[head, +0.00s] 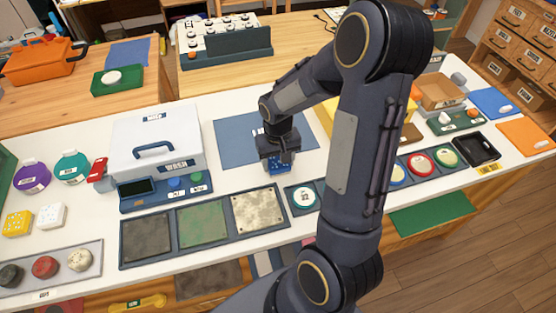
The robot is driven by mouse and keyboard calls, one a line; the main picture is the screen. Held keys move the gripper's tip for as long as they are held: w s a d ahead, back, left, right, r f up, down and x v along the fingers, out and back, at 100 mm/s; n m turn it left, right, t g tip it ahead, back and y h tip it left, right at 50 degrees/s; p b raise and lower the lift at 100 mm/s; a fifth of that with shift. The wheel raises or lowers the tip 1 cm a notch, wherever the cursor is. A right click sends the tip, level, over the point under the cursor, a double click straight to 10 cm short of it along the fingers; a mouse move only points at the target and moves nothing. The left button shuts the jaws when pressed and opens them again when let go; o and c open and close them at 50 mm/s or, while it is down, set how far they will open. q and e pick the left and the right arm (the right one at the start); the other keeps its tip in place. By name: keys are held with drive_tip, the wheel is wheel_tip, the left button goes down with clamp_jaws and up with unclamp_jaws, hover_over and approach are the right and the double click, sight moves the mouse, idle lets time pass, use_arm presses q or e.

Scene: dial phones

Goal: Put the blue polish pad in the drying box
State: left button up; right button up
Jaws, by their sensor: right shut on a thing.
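My right gripper (278,158) points down at the middle of the white counter and is shut on the blue polish pad (279,167), a small blue block with pale spots. The gripper partly covers the pad. It is near the lower right part of a flat blue mat (235,140); I cannot tell whether the pad touches the surface. I see no label that marks a drying box. My left gripper is not in view.
A tray with dark, green and cream squares (203,225) lies in front of the mat. Yellow (17,223) and white (51,216) spotted blocks sit at the left. A round dial (303,197) is near the gripper. My right arm hides part of the counter.

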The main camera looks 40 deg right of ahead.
drive_tip(key=shift+f, duration=0.1)
drive_tip(key=shift+f, duration=0.15)
drive_tip(key=o, duration=1)
